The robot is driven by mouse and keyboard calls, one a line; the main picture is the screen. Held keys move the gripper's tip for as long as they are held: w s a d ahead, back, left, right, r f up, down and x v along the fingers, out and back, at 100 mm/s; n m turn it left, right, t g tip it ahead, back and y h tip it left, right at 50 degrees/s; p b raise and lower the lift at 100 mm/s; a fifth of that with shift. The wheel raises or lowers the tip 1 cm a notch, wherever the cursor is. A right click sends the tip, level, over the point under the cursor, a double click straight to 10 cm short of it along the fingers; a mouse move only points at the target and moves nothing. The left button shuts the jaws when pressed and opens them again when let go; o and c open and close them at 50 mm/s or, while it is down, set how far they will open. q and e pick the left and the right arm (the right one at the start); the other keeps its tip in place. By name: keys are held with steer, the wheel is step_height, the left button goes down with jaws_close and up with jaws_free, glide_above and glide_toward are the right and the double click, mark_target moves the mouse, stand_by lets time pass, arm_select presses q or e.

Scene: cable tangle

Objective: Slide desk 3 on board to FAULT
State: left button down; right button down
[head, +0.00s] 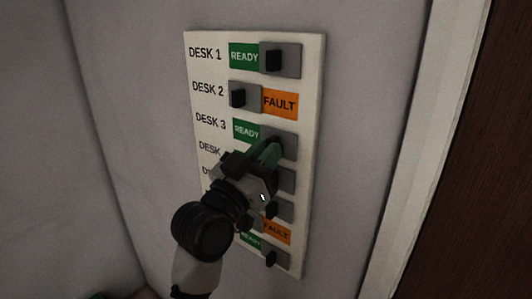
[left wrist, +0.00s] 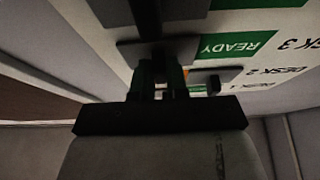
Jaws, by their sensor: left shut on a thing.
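The white status board (head: 310,110) hangs on the wall with labelled rows. In the DESK 3 row the green READY label (head: 245,131) shows on the left, and the grey slider (head: 289,147) sits at the right, covering that side. My left gripper (head: 270,151) is at this slider, shut on its knob, which the fingers hide. In the left wrist view, the picture is upside down; the gripper (left wrist: 164,72) reaches the grey DESK 3 slider (left wrist: 185,50) beside its READY label (left wrist: 236,45). My right gripper is not in view.
DESK 1 shows READY (head: 244,56), its slider (head: 290,60) at the right. DESK 2 shows FAULT (head: 281,103), its slider (head: 248,97) at the left. My arm partly covers the lower rows. A door frame (head: 405,170) stands to the right.

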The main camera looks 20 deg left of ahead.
mark_target(245, 128)
arm_select(q)
steer(key=shift+a, duration=0.1)
steer(key=a, duration=0.2)
steer(key=w+a+b, duration=0.1)
steer(key=a, duration=0.1)
steer(key=w+a, duration=0.1)
steer(key=a, duration=0.1)
steer(key=shift+w+a+f, duration=0.15)
steer(key=shift+w, duration=0.1)
steer(key=shift+w+a, duration=0.15)
steer(key=shift+a, duration=0.35)
steer(key=shift+d+r, duration=0.1)
steer(key=shift+r, duration=0.1)
steer(key=c, duration=1.5)
jaws_free()
steer(key=o, duration=0.4)
steer(key=shift+w+a+f, duration=0.1)
steer(key=shift+w+a, duration=0.05)
steer(key=shift+a, duration=0.05)
